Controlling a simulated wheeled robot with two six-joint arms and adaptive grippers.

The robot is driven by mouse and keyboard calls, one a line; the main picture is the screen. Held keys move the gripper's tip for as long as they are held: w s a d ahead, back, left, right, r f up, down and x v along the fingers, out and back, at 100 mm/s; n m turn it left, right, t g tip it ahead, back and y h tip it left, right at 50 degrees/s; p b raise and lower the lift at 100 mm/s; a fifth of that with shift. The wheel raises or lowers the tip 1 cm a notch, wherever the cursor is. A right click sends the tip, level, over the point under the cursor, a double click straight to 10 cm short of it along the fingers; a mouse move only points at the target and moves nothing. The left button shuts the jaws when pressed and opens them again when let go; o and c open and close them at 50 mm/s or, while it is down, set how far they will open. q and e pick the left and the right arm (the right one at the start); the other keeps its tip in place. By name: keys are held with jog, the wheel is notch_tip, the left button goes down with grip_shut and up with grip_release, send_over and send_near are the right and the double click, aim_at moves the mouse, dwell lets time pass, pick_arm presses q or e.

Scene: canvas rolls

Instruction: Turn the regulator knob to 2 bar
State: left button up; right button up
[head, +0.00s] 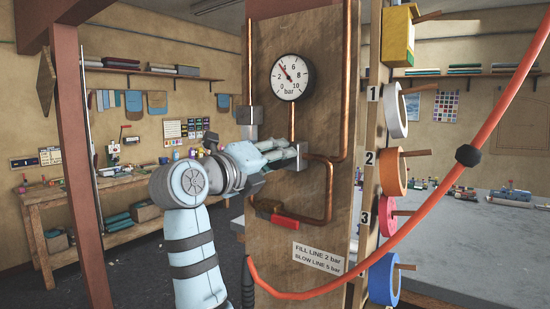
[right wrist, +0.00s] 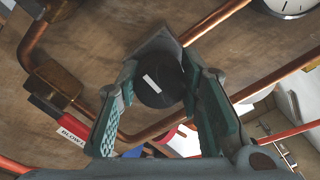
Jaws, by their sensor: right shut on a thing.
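The regulator knob (right wrist: 162,90) is black with a white mark and shows in the right wrist view, at the grey regulator body (right wrist: 158,46). My right gripper (right wrist: 160,80) has its two fingers on either side of the knob and is shut on it. In the head view my right gripper (head: 288,150) reaches from the left to the regulator on the wooden board, and its fingers largely hide the knob. The round pressure gauge (head: 291,78) stands above, its needle pointing up-left, between 2 and 4. My left gripper is not in view.
Copper pipes (head: 330,195) and a red-handled valve (head: 283,219) lie below the regulator. A sign (head: 318,257) reads fill line 2 bar, blow line 5 bar. A red hose (head: 420,212) hangs across the right. Tape rolls (head: 393,172) hang on numbered pegs.

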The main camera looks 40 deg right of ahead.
jog(key=n, duration=0.5)
jog(key=shift+n, duration=0.4)
dwell(0.3)
jog(key=o, duration=0.9)
jog(key=shift+c, duration=0.2)
jog(key=o, duration=0.3)
jog(key=shift+d, duration=0.15)
